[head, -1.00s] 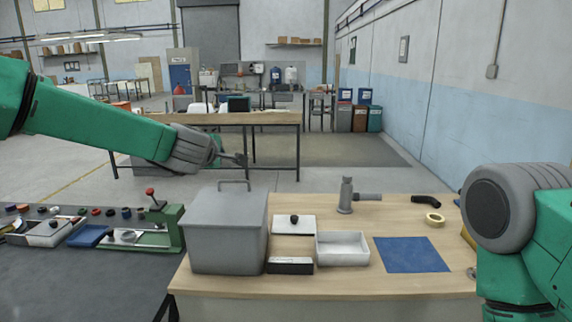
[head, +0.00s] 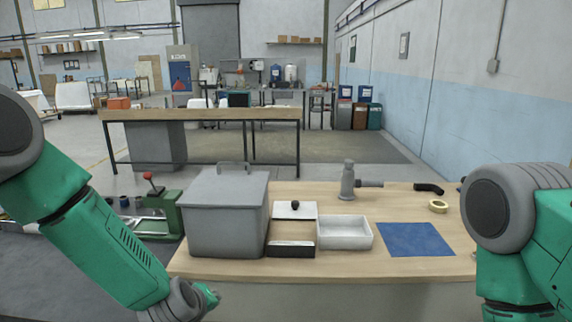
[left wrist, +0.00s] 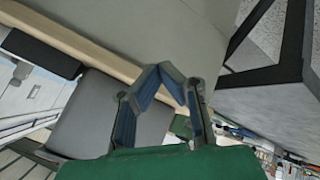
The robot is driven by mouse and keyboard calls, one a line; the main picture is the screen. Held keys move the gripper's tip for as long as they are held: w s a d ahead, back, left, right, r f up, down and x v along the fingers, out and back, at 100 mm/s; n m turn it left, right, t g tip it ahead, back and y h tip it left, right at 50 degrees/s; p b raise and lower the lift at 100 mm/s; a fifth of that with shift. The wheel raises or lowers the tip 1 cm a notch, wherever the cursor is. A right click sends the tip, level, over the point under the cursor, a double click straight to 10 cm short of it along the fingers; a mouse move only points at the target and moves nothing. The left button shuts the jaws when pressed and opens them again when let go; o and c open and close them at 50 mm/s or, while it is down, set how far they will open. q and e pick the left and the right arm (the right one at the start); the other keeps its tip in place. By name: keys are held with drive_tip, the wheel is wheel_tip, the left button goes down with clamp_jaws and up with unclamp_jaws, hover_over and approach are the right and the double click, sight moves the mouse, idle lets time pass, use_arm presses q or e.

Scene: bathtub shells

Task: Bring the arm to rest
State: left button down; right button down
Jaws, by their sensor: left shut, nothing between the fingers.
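My left arm comes in from the left in the head view and hangs down in front of the wooden table (head: 350,270). Its left gripper (head: 212,296) is low, near the table's front left edge, partly cut off by the arm's wrist. In the left wrist view the left gripper's fingers (left wrist: 172,72) meet at their tips, with nothing held. My right arm shows at the right edge of the head view; its gripper is out of the picture.
A grey lidded bin (head: 225,220) stands at the table's left side. A white tray (head: 344,247), a small lidded white box (head: 294,213), a blue mat (head: 415,239), a grey pipe fitting (head: 347,181) and a tape ring (head: 438,206) lie on the table. A green press (head: 166,215) stands to the left.

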use_arm(q)
drive_tip(key=s+a+f+m+g+b, duration=0.2)
drive_tip(key=s+a+f+m, duration=0.1)
drive_tip(key=s+f, duration=0.65)
drive_tip(key=s+a+f+m+g+b, duration=0.25)
drive_tip(key=s+f, duration=0.45)
drive_tip(key=s, duration=0.5)
drive_tip(key=s+a+f+m+g+b, duration=0.1)
drive_tip(key=s+a+f, duration=0.1)
drive_tip(key=s, duration=0.6)
drive_tip(key=s+a+f+m+g+y+b, duration=0.1)
drive_tip(key=s+a+m+g, duration=0.1)
drive_tip(key=s, duration=0.5)
drive_tip(key=shift+s+a+f+b, duration=0.3)
drive_tip(key=shift+s+a+f, duration=0.1)
drive_tip(key=shift+a, duration=0.4)
drive_tip(key=shift+g, duration=0.25)
